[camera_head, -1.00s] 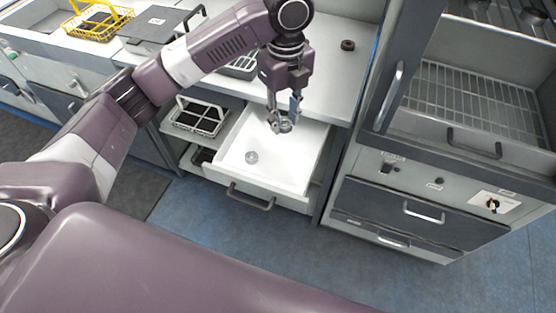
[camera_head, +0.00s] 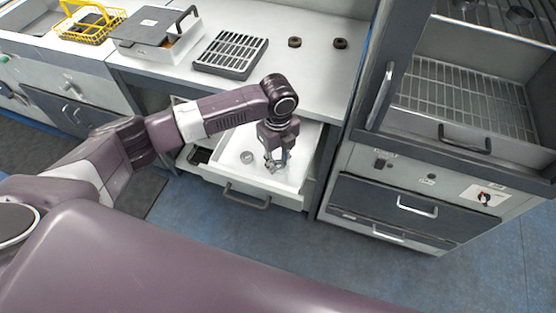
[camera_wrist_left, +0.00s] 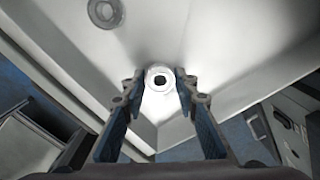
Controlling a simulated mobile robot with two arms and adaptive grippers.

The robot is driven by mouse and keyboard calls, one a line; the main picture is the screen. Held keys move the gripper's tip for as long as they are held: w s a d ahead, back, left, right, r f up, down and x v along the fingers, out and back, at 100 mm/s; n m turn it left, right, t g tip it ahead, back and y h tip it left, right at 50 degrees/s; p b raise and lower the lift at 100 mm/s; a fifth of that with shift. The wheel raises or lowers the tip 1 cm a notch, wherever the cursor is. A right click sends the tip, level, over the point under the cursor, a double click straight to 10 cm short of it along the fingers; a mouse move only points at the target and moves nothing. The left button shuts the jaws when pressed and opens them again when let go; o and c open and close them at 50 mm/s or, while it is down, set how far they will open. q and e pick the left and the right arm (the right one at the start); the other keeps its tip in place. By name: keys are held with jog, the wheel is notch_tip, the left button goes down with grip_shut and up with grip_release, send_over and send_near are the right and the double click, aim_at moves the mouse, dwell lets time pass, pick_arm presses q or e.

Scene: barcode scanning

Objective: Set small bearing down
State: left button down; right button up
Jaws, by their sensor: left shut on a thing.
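My left gripper (camera_head: 275,164) points down inside the open white drawer (camera_head: 225,178). It is shut on a small bearing, a silvery ring with a dark centre, which shows between the fingertips in the left wrist view (camera_wrist_left: 160,79). The held bearing is low, close to the drawer floor; I cannot tell whether it touches. In the head view the fingers mostly hide it. Another silvery bearing (camera_head: 247,157) lies on the drawer floor to the left, and also shows at the top of the wrist view (camera_wrist_left: 105,12). My right gripper is not in view.
Two dark rings (camera_head: 294,42) lie on the white counter above, beside a slotted grey rack (camera_head: 230,54). A grey lidded box (camera_head: 155,33) and a yellow basket (camera_head: 90,22) stand further left. A cabinet with a wire shelf (camera_head: 470,100) is on the right.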

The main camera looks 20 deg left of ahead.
aim_at(278, 165)
pick_arm(q)
jog(key=shift+f, duration=0.2)
jog(key=shift+f, duration=0.2)
jog(key=c, duration=1.5)
grip_release()
jog(key=shift+r, duration=0.1)
notch_tip(278, 165, up, 12)
jog(key=shift+r+b, duration=0.15)
jog(key=shift+b, duration=0.85)
jog(key=shift+s, duration=0.1)
